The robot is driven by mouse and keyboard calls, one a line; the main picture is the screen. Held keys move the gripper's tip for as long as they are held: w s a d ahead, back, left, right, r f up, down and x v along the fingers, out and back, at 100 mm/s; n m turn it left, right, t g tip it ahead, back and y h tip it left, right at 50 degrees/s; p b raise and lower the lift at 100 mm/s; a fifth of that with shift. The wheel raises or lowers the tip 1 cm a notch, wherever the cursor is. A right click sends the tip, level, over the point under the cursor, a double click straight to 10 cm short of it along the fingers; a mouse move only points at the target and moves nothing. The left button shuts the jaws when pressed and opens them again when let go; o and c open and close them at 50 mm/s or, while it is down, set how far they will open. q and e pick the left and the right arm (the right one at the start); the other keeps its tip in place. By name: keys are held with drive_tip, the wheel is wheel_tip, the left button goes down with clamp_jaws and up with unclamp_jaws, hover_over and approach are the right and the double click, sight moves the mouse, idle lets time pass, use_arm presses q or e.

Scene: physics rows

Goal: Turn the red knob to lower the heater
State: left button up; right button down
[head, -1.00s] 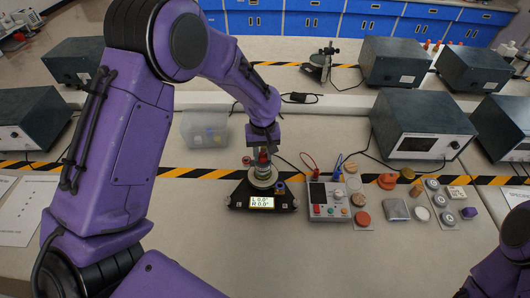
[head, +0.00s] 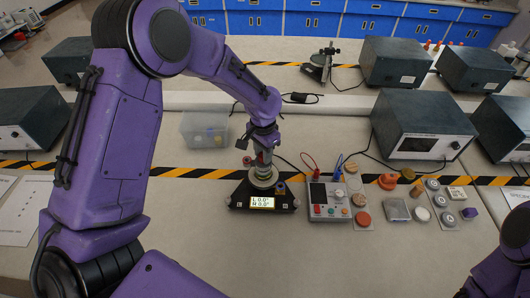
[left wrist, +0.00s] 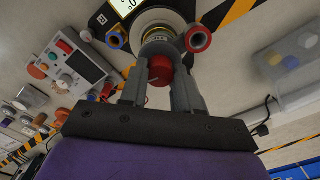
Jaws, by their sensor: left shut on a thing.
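The red knob (left wrist: 160,71) sits between the two grey fingers of my left gripper (left wrist: 168,72) in the left wrist view, and the gripper is shut on it. In the head view my left gripper (head: 263,156) points down over the top of a small round apparatus (head: 263,179) and mostly hides the knob. The apparatus stands on a black base with a lit display (head: 262,202) that seems to read L 0.0 and R 0.0. A red ring and a blue ring stick out at its sides. My right gripper is out of view.
A control box (head: 328,201) with buttons and leads stands just right of the base. Several small caps and discs lie beyond it. A clear bin (head: 205,129) stands behind at the left. A large grey instrument (head: 420,125) stands at the back right. The bench front is clear.

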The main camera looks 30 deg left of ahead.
use_arm(q)
drive_tip(key=shift+w+r+m, duration=0.1)
drive_tip(key=shift+w+m, duration=0.05)
drive_tip(key=shift+m, duration=0.7)
drive_tip(key=shift+w+r+m, duration=0.1)
drive_tip(key=shift+m, duration=0.75)
drive_tip(key=o, duration=1.1)
drive_tip(key=shift+f, duration=0.1)
drive_tip(key=shift+c, duration=0.2)
drive_tip(key=shift+s+f, duration=0.1)
